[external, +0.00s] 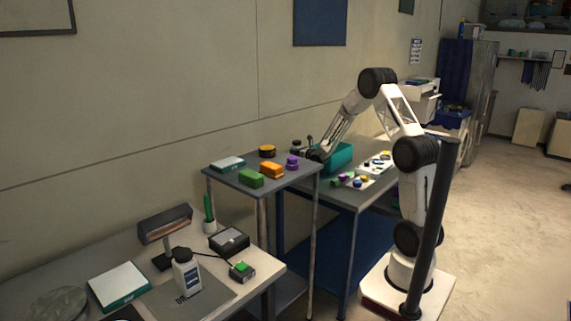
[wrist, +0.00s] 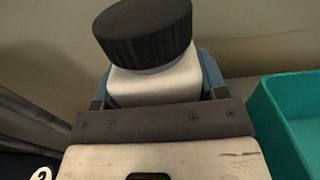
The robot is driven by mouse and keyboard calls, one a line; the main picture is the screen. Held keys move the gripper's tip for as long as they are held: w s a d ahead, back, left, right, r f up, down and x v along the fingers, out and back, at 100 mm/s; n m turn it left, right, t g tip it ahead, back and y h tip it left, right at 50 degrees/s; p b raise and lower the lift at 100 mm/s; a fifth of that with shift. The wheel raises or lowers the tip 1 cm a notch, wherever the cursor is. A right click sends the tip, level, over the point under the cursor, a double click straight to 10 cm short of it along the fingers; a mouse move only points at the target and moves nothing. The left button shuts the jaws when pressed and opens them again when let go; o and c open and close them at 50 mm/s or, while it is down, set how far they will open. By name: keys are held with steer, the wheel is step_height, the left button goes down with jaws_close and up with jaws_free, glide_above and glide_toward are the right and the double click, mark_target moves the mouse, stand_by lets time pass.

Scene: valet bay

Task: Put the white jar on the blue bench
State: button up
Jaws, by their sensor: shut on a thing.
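In the wrist view a white jar (wrist: 158,83) with a ridged black lid sits between the blue-grey fingers of my gripper (wrist: 156,90), which is shut on it. In the external view my gripper (external: 314,154) is low at the wall-side end of the grey-topped bench with blue lower panels (external: 345,190), left of the teal bin. The jar cannot be made out clearly there, so I cannot tell whether it touches a surface. Another white bottle (external: 186,272) with a black cap stands on the near desk.
A teal bin (external: 340,157) stands close beside my gripper; it also shows right in the wrist view (wrist: 290,125). A grey stand (external: 232,174) nearby holds green, orange and purple objects.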

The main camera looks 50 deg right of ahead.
steer(key=shift+f, duration=1.6)
steer(key=shift+f, duration=0.2)
steer(key=o, duration=1.2)
steer(key=shift+o, duration=0.2)
steer(key=shift+r, duration=0.15)
steer(key=shift+s, duration=6)
